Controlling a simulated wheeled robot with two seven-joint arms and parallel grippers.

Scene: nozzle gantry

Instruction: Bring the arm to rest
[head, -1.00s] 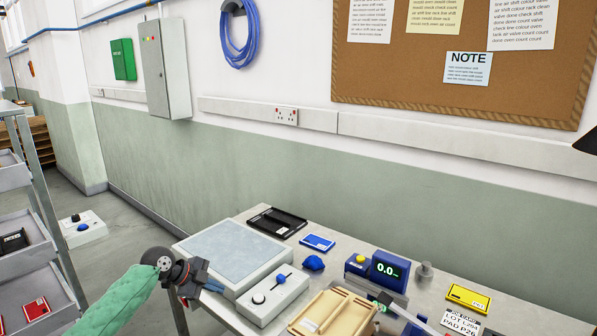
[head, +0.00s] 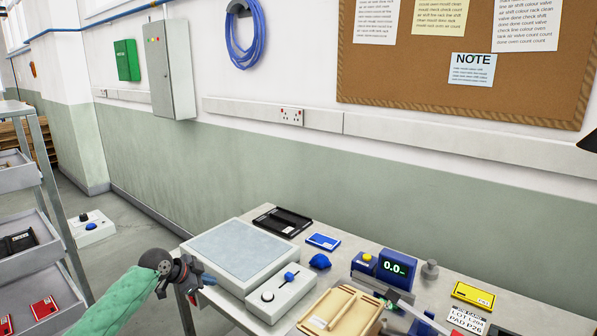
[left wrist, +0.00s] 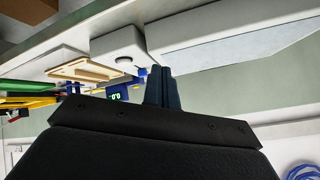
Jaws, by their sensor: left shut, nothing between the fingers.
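My left gripper (head: 204,287) is at the left side of the bench in the head view, at the end of a green-sleeved arm. It is beside the near left corner of the grey platform (head: 238,250). In the left wrist view its dark fingers (left wrist: 162,88) are together with nothing between them. My right gripper cannot be made out in the head view.
The bench holds a control box with a blue knob (head: 281,296), a wooden tray (head: 340,312), a blue display (head: 384,270), a black tray (head: 282,221) and a yellow card (head: 473,294). A grey shelf rack (head: 54,200) stands at the left. Floor shows between rack and bench.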

